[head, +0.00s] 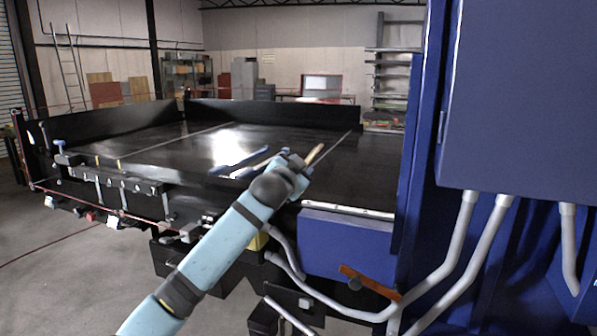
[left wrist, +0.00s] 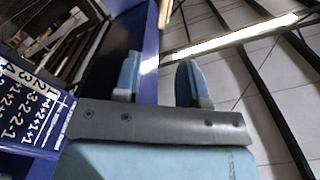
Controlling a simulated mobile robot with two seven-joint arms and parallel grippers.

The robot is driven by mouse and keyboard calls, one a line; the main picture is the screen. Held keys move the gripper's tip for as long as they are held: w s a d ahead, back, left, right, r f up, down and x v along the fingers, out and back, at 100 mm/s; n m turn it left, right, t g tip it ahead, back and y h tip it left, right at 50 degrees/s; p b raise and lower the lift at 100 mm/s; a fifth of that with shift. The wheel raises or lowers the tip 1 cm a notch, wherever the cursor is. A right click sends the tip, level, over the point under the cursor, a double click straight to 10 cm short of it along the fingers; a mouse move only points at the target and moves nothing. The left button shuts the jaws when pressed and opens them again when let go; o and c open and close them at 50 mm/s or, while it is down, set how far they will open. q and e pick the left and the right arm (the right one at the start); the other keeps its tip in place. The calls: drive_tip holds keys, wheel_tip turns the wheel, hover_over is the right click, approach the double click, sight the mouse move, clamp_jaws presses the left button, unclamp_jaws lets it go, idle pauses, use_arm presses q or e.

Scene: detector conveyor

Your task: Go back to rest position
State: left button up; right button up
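My left arm comes in from the lower left in the head view, light blue with dark joints. Its gripper (head: 303,163) is at the near right edge of the black conveyor bed (head: 170,160), close to a tan stick-like piece (head: 315,153). In the left wrist view the two blue fingers of my left gripper (left wrist: 160,82) stand apart with nothing held between them. My right gripper is in neither view.
A large blue cabinet (head: 520,90) with grey conduits (head: 457,255) stands at the right, near my arm. A blue box (head: 345,243) is below the bed's edge. Long light-blue shapes (head: 240,160) show on the bed. Open floor (head: 60,290) lies at the lower left.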

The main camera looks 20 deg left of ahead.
use_arm(q)
drive_tip(key=s+d+f+g+h+p, duration=0.1)
drive_tip(key=s+f, duration=0.4)
drive_tip(key=f, duration=0.5)
drive_tip(key=s+d+f+n+g, duration=0.1)
drive_tip(key=s+f, duration=0.4)
drive_tip(key=f, duration=0.5)
drive_tip(key=s+d+f+g+h+p, duration=0.1)
drive_tip(key=s+d+f+g, duration=0.1)
drive_tip(key=s+f, duration=0.5)
drive_tip(key=s+f+n+g, duration=0.1)
drive_tip(key=s+f, duration=0.5)
drive_tip(key=s, duration=0.4)
drive_tip(key=s+f+n+g+p, duration=0.1)
drive_tip(key=s+f, duration=0.6)
drive_tip(key=s, duration=0.4)
drive_tip(key=s+f+n+g, duration=0.1)
drive_tip(key=s+f+n, duration=0.1)
drive_tip(key=s+f, duration=0.5)
drive_tip(key=s+a, duration=0.1)
drive_tip(key=s, duration=0.2)
drive_tip(key=shift+s, duration=0.25)
drive_tip(key=shift+f, duration=0.1)
